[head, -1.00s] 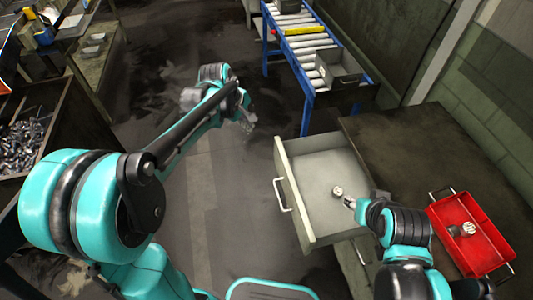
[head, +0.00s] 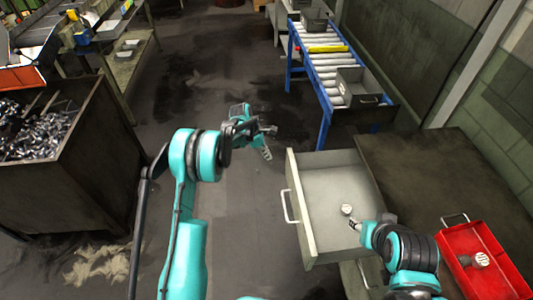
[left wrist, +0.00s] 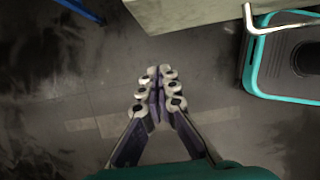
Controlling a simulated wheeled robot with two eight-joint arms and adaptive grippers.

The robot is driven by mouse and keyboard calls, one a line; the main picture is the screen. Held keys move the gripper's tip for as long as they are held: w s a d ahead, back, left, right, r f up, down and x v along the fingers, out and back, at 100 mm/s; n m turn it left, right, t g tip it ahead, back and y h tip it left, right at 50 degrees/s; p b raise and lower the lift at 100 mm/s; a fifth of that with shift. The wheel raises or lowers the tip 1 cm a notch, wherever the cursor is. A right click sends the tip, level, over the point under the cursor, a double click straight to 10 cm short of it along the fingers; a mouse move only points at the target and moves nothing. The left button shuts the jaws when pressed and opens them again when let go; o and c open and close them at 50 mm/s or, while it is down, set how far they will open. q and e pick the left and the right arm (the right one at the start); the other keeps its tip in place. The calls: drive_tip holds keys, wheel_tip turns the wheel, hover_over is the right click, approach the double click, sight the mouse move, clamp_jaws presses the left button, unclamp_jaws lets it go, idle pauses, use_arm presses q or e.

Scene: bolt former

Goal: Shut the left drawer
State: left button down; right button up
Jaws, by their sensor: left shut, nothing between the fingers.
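The left drawer (head: 340,182) is a pale grey box pulled out from the dark bench, with its front panel and handle (head: 289,207) facing left. A small metal part (head: 347,209) lies in it. My left gripper (head: 268,142) is shut and empty, in the air to the left of the drawer's far front corner, apart from it. In the left wrist view its fingertips (left wrist: 160,88) meet, with the drawer (left wrist: 190,12) and handle (left wrist: 249,18) at the upper right. My right gripper (head: 364,229) is over the drawer's right part; its fingers are too small to read.
The dark bench (head: 430,175) holds a red tray (head: 462,238) with a metal part in it. A blue-framed roller conveyor (head: 325,70) stands behind the drawer. A dark bin (head: 75,180) of metal pieces stands at left. The floor between bin and drawer is clear.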

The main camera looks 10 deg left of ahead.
use_arm(q)
drive_tip(key=w+d+f+b, duration=0.2)
drive_tip(key=d+f, duration=0.3)
drive_tip(key=shift+d+b, duration=0.3)
drive_tip(key=shift+d, duration=0.05)
